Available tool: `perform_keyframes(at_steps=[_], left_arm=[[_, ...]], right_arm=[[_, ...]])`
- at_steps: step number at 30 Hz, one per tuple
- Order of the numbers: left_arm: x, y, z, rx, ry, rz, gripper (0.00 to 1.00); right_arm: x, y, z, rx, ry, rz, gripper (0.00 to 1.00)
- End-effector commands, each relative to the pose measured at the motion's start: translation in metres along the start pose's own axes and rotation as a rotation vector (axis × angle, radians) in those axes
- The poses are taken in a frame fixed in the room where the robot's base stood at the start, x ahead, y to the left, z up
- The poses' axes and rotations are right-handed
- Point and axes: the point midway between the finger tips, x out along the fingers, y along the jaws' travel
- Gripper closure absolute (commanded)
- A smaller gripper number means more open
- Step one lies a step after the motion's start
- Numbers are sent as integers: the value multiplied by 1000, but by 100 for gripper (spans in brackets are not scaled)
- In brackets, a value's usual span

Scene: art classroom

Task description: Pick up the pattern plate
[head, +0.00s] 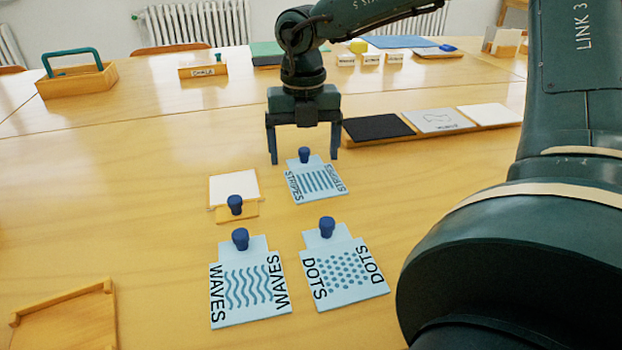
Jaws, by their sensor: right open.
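Three light blue pattern plates with dark blue knobs lie on the table: the stripes plate (318,183), the waves plate (248,290) and the dots plate (345,276). The stripes plate is farthest back. My right gripper (304,158) points down with its fingers spread, over or just behind the stripes plate's knob (305,155). The knob shows between the fingers and nothing is held. The exact height of the fingertips above the table is hard to tell. My left gripper is not in view.
A white card on a wooden holder with a blue knob (235,205) lies left of the stripes plate. A wooden board with black, grey and white panels (436,122) is at right. A wooden tray (68,320) is front left. My right arm blocks the right side.

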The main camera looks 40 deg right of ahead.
Motion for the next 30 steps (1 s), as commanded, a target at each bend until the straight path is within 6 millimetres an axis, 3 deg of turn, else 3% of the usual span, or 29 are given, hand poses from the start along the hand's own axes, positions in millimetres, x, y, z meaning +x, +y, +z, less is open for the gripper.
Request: perform_keyframes(at_steps=[7, 24, 30], left_arm=[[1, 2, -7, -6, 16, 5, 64], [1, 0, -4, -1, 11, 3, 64], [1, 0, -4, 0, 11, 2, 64]], right_arm=[[2, 0, 0, 0, -1, 1, 17], [1, 0, 0, 0, -1, 1, 63], [0, 0, 0, 0, -1, 1, 63]])
